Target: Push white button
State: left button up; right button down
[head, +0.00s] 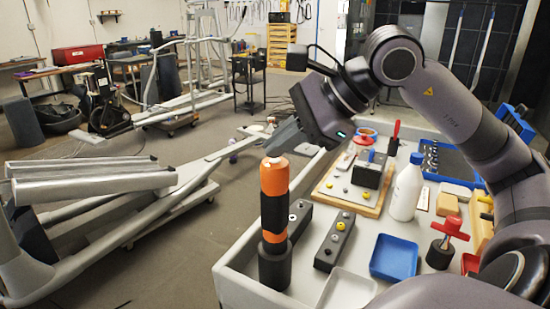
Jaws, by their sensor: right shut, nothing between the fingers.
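An upright orange-and-black cylinder (274,195) stands at the front left of the white workbench, with a small pale cap (275,160) on top. The right gripper (273,150) points down and left; its shut, empty fingertips are at or just above this cap, and I cannot tell if they touch it. A dark grey box (298,222) behind the cylinder carries small pale buttons (293,217), partly hidden by the cylinder. Which part is the white button is not certain. My left gripper is not in view.
The white bench (232,262) also holds a white bottle (405,190), a blue tray (394,258), a red-handled tool (447,235) and a wooden board (350,198) with a box. A grey machine frame (120,230) stands on the floor at left.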

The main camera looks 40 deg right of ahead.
jog(key=shift+r+p, duration=0.45)
jog(key=shift+r, duration=0.2)
notch_tip(320, 180, up, 6)
jog(key=p, duration=0.5)
dwell(0.6)
